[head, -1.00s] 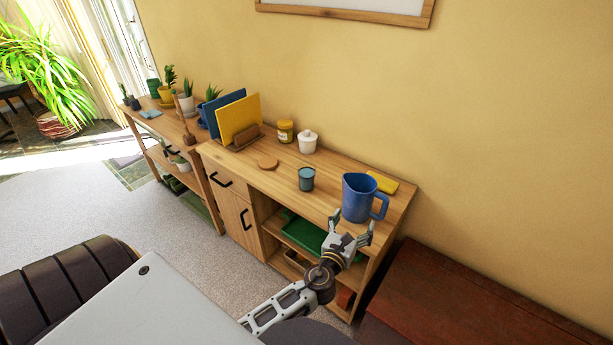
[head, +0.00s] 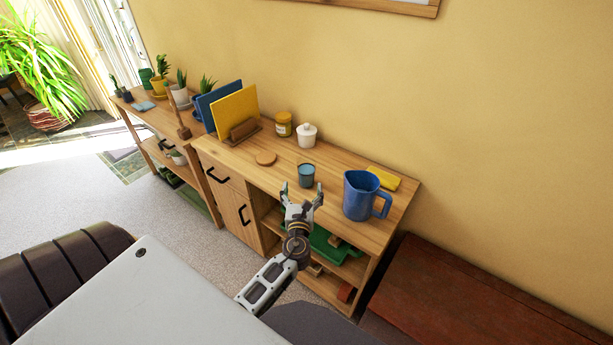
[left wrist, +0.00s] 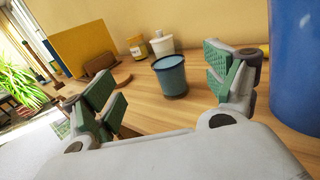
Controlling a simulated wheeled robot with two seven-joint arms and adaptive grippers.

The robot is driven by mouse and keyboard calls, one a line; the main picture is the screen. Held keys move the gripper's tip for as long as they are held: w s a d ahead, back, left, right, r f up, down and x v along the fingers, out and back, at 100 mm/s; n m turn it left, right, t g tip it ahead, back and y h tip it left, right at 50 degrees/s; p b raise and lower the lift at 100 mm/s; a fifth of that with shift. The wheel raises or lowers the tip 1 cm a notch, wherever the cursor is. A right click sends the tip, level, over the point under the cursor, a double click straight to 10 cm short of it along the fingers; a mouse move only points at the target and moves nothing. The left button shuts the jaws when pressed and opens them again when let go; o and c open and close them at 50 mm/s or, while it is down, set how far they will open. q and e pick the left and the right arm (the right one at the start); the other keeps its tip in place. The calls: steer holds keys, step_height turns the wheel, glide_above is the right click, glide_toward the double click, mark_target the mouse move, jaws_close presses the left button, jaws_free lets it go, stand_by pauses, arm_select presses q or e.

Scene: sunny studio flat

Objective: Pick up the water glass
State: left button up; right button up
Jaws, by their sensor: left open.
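The water glass (head: 306,175) is a small blue-grey tumbler standing upright on the wooden sideboard top (head: 337,181). It also shows in the left wrist view (left wrist: 171,78), ahead of my fingers and apart from them. My left gripper (head: 302,190) is open and empty, just in front of the glass at the sideboard's front edge. In the left wrist view its green-padded fingers (left wrist: 165,88) stand wide, with the glass between them in the picture, nearer the right finger. My right gripper is not in view.
A large blue jug (head: 359,196) stands right of the glass, close to my left gripper. A yellow cloth-like item (head: 384,178) lies behind it.

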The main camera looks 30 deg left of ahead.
mark_target(305, 170)
arm_select(q)
steer(key=shift+w+a+f, duration=0.15)
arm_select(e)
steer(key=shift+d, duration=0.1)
arm_select(q)
steer(key=p+x, duration=0.1)
steer(key=x, duration=0.7)
steer(key=shift+w, duration=0.25)
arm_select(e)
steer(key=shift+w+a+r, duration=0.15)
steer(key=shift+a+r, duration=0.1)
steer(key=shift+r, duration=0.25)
arm_select(q)
steer(key=shift+w+a, duration=0.1)
steer(key=shift+w, duration=0.05)
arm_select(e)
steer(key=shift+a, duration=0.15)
arm_select(q)
steer(key=shift+x, duration=0.8)
steer(key=shift+w+a+f, duration=0.1)
steer(key=shift+w+a, duration=0.05)
steer(key=shift+w, duration=0.35)
steer(key=shift+w+a+f, duration=0.1)
steer(key=shift+w, duration=0.4)
steer(key=shift+w+a, duration=0.35)
steer(key=shift+w, duration=0.2)
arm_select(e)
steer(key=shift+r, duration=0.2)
